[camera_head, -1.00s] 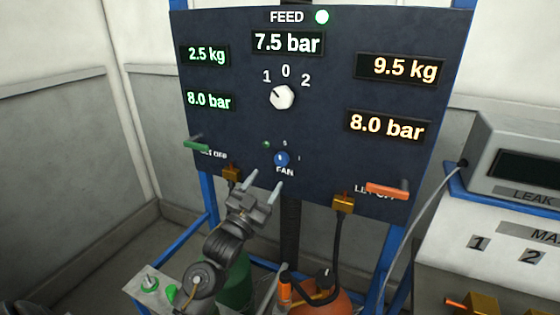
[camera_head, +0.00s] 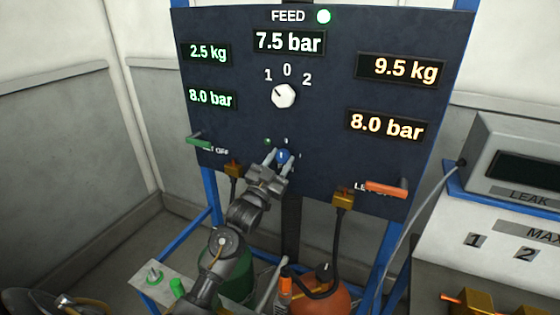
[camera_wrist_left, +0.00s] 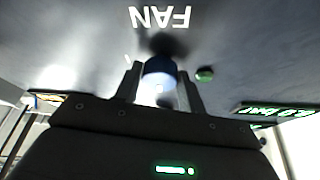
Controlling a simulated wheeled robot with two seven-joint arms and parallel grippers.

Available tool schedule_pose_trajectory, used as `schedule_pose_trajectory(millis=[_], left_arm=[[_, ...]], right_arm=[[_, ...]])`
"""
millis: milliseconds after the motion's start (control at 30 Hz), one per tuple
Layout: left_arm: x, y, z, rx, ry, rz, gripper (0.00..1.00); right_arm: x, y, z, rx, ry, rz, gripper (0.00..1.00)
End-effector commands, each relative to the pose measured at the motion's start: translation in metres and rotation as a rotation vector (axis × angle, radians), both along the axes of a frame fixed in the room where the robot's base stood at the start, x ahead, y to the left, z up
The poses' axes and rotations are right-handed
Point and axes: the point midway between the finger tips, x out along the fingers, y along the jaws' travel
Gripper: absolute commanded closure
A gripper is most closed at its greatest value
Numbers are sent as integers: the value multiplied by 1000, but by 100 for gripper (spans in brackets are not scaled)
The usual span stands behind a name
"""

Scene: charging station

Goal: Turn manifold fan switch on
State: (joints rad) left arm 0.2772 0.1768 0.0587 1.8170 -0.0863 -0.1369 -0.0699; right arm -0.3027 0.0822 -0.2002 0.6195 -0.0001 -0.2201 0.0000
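The blue fan knob (camera_head: 283,156) sits low on the dark panel, under a small dim green lamp (camera_head: 267,142). My left gripper (camera_head: 279,158) is at the panel, its two fingers on either side of the knob. In the left wrist view the blue knob (camera_wrist_left: 160,73) is between the finger tips, with the upside-down FAN label beyond it. The fingers look open around the knob; contact is not clear. The green lamp also shows in the wrist view (camera_wrist_left: 204,74). My right gripper is not in view.
A white selector knob (camera_head: 284,96) is above the fan knob. A green lever (camera_head: 200,141) is at the panel's left and an orange lever (camera_head: 386,188) at its right. Brass fittings with hoses hang below, over a green and an orange cylinder (camera_head: 318,302).

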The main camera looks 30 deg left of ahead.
Motion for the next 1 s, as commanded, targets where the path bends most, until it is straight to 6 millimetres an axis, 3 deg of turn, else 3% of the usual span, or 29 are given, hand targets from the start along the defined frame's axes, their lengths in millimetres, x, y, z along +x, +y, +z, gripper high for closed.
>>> schedule_pose_trajectory(millis=[33,200,567,1000], left_arm=[[0,0,0,0,0,0,67],[0,0,0,0,0,0,86],[0,1,1,80,6,0,86],[0,4,3,449,26,1,86]], right_arm=[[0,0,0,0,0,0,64],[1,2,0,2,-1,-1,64],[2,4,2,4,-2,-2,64],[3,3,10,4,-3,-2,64]])
